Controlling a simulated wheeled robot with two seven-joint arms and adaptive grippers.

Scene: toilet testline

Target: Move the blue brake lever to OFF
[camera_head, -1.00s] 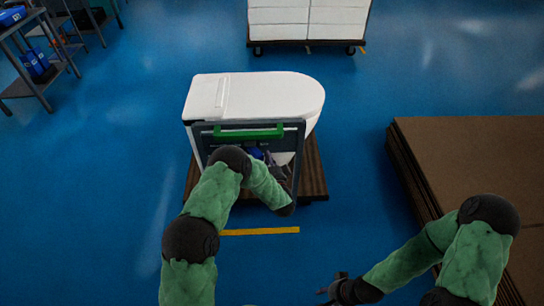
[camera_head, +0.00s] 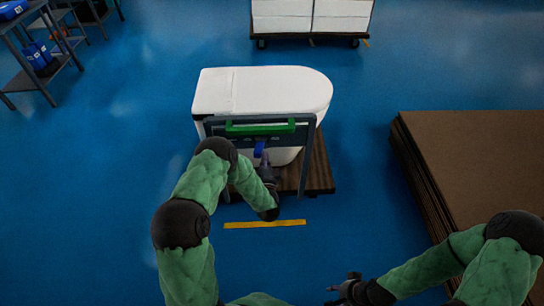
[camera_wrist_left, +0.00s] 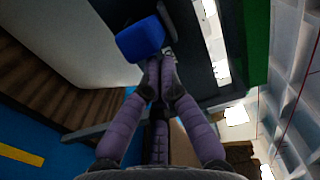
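The blue brake lever (camera_head: 260,148) hangs below the green handle bar (camera_head: 260,129) on the grey frame of the cart. In the left wrist view the lever's blue end (camera_wrist_left: 140,40) is just beyond the fingertips. My left gripper (camera_head: 265,162) is just below the lever; in its wrist view the fingertips (camera_wrist_left: 159,72) come together with nothing visible between them. They appear close to or against the lever's lower edge; contact is unclear. My right gripper (camera_head: 342,286) is away from the cart at the bottom, its fingers spread and empty.
A white toilet (camera_head: 270,92) lies on the cart's wooden deck (camera_head: 318,172). Stacked brown boards (camera_head: 475,160) stand on the right. A loaded trolley (camera_head: 310,20) is behind, and a shelf rack (camera_head: 40,70) at top left. Blue floor around the cart is clear.

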